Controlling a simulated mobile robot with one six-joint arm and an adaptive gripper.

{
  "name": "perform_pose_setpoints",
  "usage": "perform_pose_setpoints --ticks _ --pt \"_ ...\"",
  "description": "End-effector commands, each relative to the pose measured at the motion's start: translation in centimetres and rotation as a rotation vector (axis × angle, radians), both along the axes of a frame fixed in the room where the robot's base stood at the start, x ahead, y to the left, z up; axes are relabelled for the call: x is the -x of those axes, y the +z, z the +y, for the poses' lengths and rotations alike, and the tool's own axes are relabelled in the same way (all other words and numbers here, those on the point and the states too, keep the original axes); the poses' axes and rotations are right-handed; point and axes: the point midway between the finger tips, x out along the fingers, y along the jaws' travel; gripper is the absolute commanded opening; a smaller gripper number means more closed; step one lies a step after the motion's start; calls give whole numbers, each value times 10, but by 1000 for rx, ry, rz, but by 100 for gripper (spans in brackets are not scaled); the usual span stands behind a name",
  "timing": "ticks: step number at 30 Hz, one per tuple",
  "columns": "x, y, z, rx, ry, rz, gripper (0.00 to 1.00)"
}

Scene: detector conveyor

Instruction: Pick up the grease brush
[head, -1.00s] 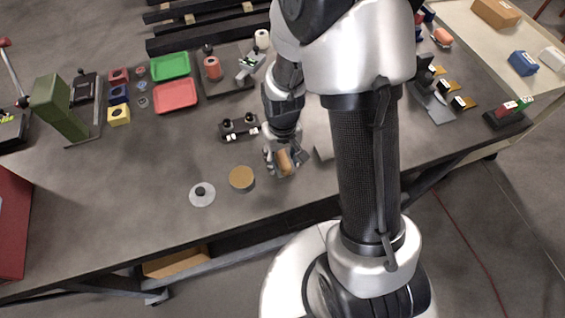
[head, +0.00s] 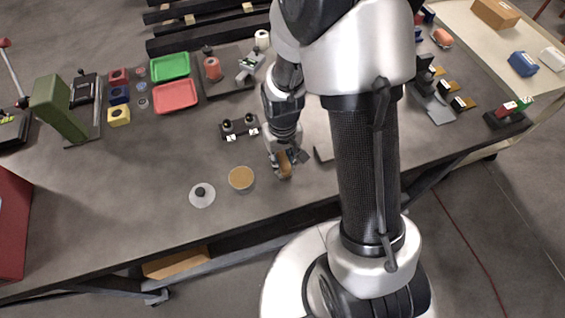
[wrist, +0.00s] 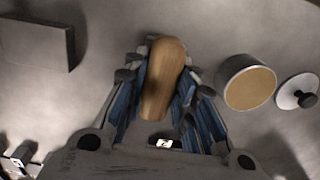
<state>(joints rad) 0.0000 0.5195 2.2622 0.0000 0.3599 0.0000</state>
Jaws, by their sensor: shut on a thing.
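The grease brush shows as a wooden handle (wrist: 163,78) between the fingers in the wrist view; it also shows as a small tan piece in the head view (head: 285,166). My gripper (head: 287,160) is shut on this handle, low over the front part of the table. In the wrist view the fingers of my gripper (wrist: 162,95) lie on both sides of the handle. The bristles cannot be made out. A round tin (head: 241,179) with a tan top stands just left of my gripper, apart from it. It also shows in the wrist view (wrist: 246,84).
A grey disc lid with a black knob (head: 202,194) lies left of the tin. A dark block (wrist: 38,44) stands at the upper left of the wrist view. A black fixture with knobs (head: 240,127) is behind my gripper. The table front left is clear.

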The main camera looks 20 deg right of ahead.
Motion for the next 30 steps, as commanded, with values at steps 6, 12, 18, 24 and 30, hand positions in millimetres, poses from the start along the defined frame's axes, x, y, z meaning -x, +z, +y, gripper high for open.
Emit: perform_pose_setpoints --ticks 6,12,18,24,30 --pt "0 0 0 0 0 0 0" --pt "0 5 0 0 0 -1 0" --pt "-2 33 0 0 0 -6 0" --pt "-2 91 0 0 0 -9 0" --pt "-1 149 0 0 0 -7 0"
